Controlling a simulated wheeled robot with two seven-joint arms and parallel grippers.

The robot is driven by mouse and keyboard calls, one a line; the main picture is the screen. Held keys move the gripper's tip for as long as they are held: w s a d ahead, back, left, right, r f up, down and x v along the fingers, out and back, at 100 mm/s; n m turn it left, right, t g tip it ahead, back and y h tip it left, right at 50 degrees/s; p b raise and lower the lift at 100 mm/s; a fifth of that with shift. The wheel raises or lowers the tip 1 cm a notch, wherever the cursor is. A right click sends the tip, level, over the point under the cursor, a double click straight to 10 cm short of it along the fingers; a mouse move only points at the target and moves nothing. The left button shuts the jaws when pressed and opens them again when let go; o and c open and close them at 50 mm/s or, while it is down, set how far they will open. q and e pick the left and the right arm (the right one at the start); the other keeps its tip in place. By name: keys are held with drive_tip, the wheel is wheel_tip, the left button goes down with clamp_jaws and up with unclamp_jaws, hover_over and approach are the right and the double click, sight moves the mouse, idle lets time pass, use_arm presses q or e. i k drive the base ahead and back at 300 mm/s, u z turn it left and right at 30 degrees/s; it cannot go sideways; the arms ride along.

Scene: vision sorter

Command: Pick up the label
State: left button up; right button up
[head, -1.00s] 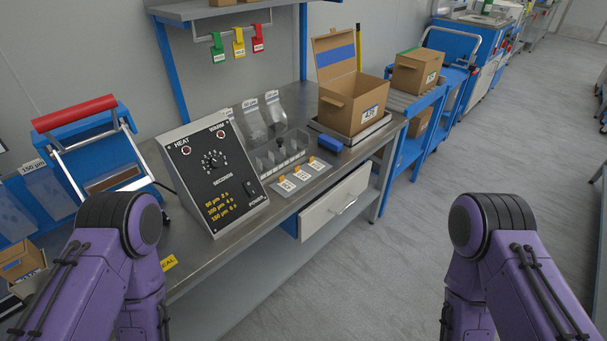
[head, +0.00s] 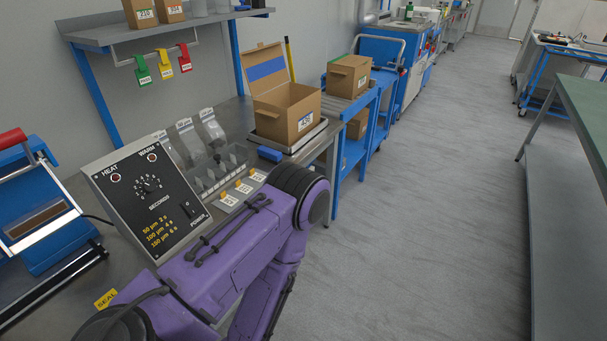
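Several things here could be the label, and I cannot tell which one is meant. White cards with yellow tabs (head: 228,200) lie in a row on the bench, right of the heat control box, close behind my purple arm. Green (head: 142,71), yellow (head: 165,67) and red (head: 184,59) tags hang from a rail under the shelf. A yellow SEAL label (head: 106,299) is on the bench's front edge. Neither gripper shows.
The heat control box (head: 150,195) stands on the bench beside a blue sealer (head: 45,205). An open cardboard box (head: 287,112) sits on a scale, with a blue block (head: 270,154) in front. A green-topped table (head: 590,115) stands at the right. The grey floor between is clear.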

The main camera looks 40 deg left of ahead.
sight(242, 188)
drive_tip(key=z, duration=0.1)
drive_tip(key=i, duration=2.4)
drive_tip(key=u, duration=3.45)
drive_tip(key=i, duration=0.25)
drive_tip(key=z, duration=0.15)
